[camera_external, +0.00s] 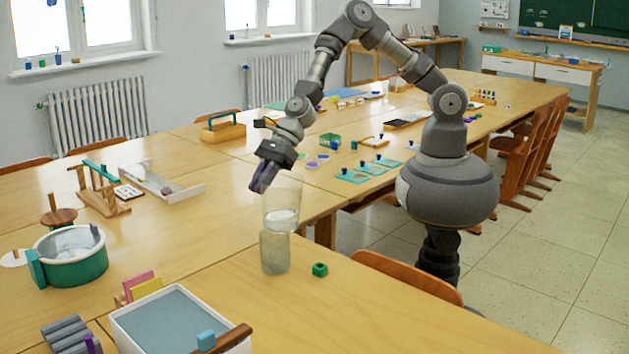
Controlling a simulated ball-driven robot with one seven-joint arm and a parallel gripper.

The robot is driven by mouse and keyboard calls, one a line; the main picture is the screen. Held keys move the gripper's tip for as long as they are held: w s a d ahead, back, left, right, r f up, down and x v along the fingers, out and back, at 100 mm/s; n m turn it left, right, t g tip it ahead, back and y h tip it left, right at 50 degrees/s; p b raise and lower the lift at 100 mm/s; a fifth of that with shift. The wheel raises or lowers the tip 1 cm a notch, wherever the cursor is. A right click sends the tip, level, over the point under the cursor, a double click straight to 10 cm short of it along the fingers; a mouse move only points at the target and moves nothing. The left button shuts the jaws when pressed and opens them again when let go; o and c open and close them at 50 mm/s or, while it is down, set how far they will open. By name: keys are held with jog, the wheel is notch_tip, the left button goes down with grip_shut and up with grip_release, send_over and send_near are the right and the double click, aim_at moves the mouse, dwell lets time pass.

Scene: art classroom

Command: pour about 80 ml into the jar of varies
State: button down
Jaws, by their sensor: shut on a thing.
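My gripper (263,184) points down and is shut on the upper left side of a clear, tall vessel (284,196). The vessel looks close to upright, with a pale liquid surface in its lower part. A greyish, see-through jar (275,254) stands upright on the near table, directly below the vessel in the picture. The vessel's bottom overlaps the jar's top, so I cannot tell whether they touch or one is behind the other. No stream of liquid shows. The level in the jar is hard to make out.
A wooden chair (405,276) stands at the right edge. Table between jar and pot is clear.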

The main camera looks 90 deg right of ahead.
jog(key=w+d+p, duration=0.2)
jog(key=w+d, duration=1.3)
notch_tip(320, 180, down, 14)
jog(key=shift+s+r+n+g, duration=0.15)
jog(key=shift+n+g, duration=0.15)
jog(key=shift+a, duration=0.1)
